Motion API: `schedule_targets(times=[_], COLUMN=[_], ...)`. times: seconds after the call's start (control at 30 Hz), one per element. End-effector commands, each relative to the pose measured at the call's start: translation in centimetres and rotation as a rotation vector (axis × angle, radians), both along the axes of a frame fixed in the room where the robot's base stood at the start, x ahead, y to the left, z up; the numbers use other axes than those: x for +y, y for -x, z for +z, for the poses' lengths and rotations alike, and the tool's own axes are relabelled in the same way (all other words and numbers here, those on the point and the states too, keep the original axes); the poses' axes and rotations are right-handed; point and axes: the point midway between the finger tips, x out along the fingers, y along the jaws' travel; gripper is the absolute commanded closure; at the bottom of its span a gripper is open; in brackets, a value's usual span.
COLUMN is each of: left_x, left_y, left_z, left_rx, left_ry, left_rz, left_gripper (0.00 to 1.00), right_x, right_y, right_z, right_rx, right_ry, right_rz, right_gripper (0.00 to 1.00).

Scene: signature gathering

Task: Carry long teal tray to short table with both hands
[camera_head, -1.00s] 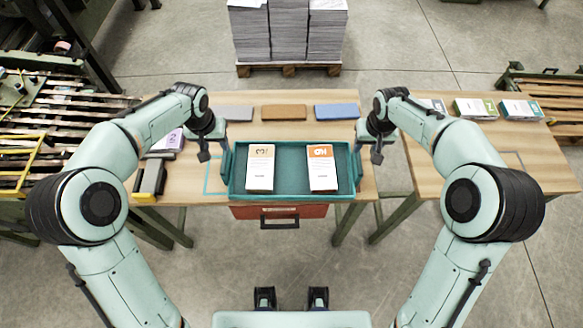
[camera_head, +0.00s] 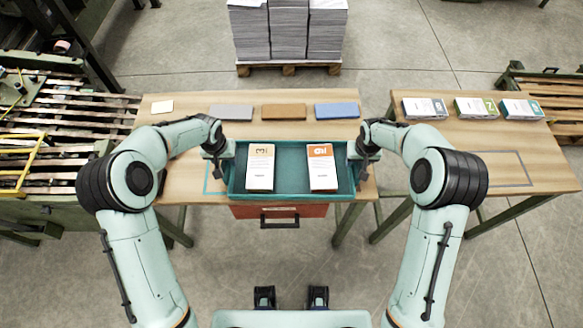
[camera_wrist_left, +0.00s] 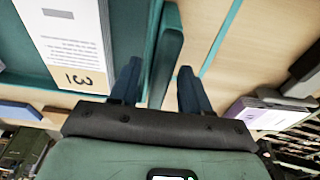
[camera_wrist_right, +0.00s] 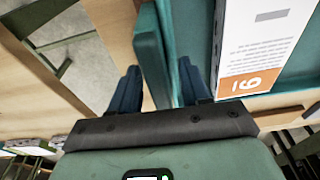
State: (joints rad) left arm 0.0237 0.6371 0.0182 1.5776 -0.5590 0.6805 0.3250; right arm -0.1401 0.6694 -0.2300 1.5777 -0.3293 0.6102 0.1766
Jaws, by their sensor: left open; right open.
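The long teal tray (camera_head: 291,178) sits on the left wooden table and holds two upright-facing booklet stacks, one with a tan band (camera_head: 260,168) and one with an orange band (camera_head: 322,168). My left gripper (camera_head: 217,157) is open at the tray's left end; in the left wrist view its fingers (camera_wrist_left: 157,88) stand either side of the teal end piece (camera_wrist_left: 167,55). My right gripper (camera_head: 366,157) is open at the right end; in the right wrist view its fingers (camera_wrist_right: 157,88) straddle the other end piece (camera_wrist_right: 150,50). Contact with the tray cannot be told.
The right wooden table (camera_head: 455,165) has a bare grey outline and several booklet stacks (camera_head: 475,107) at its back. Grey, brown and blue slabs (camera_head: 284,111) lie behind the tray. A red drawer (camera_head: 280,211) hangs below. A gap separates the tables.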

Motion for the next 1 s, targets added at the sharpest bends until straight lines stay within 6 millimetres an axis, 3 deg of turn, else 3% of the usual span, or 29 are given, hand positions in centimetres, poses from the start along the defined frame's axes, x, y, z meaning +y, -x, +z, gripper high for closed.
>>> schedule_targets(times=[0.13, 0.3, 0.77, 1.0], left_x=[0.0, 0.0, 0.0, 0.0], left_y=[0.0, 0.0, -0.2, -1.1], left_z=[0.0, 0.0, 0.5, 2.9], left_rx=[0.0, 0.0, -0.005, -0.018], left_ry=[0.0, 0.0, 0.001, 0.001], left_rz=[0.0, 0.0, 0.0, 0.0], left_gripper=[0.53, 1.0, 1.0, 1.0], right_x=[0.0, 0.0, 0.0, 0.0], right_y=[0.0, 0.0, -0.2, -1.1], right_z=[0.0, 0.0, 0.5, 2.9], right_rx=[0.0, 0.0, -0.005, -0.018], right_ry=[0.0, 0.0, 0.0, 0.0], right_rz=[0.0, 0.0, 0.0, 0.0], right_gripper=[0.53, 1.0, 1.0, 1.0])
